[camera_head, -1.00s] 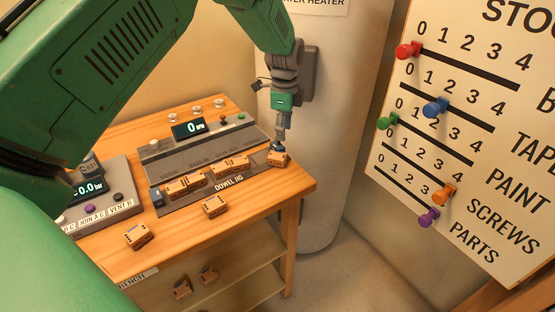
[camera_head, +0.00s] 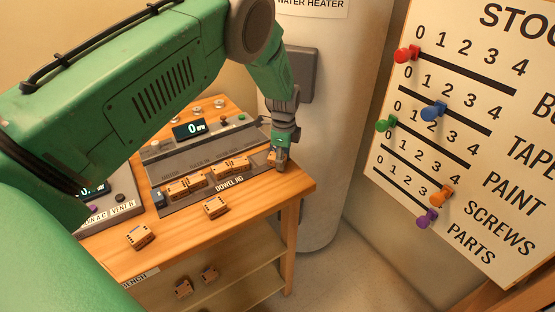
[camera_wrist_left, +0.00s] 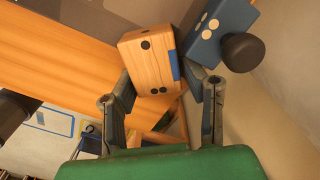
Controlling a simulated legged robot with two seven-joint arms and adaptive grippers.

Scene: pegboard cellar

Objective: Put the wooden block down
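The wooden block (camera_wrist_left: 148,57) shows large in the left wrist view, with dark dots and a blue patch on its faces. My left gripper (camera_wrist_left: 160,78) has one finger along each side of it, close against the block, and appears shut on it. In the head view my left gripper (camera_head: 281,164) points down at the right end of the dowel jig (camera_head: 184,204). Only a small part of the block (camera_head: 271,156) shows beside the fingers, and its underside is hidden. My right gripper is not in view.
A blue part with a black knob (camera_wrist_left: 240,52) stands close beside the block. Several other blocks sit on the jig, the wooden bench (camera_head: 186,234) and the shelf. The water heater (camera_head: 315,190) is behind the right end. Free bench top lies in front of the jig.

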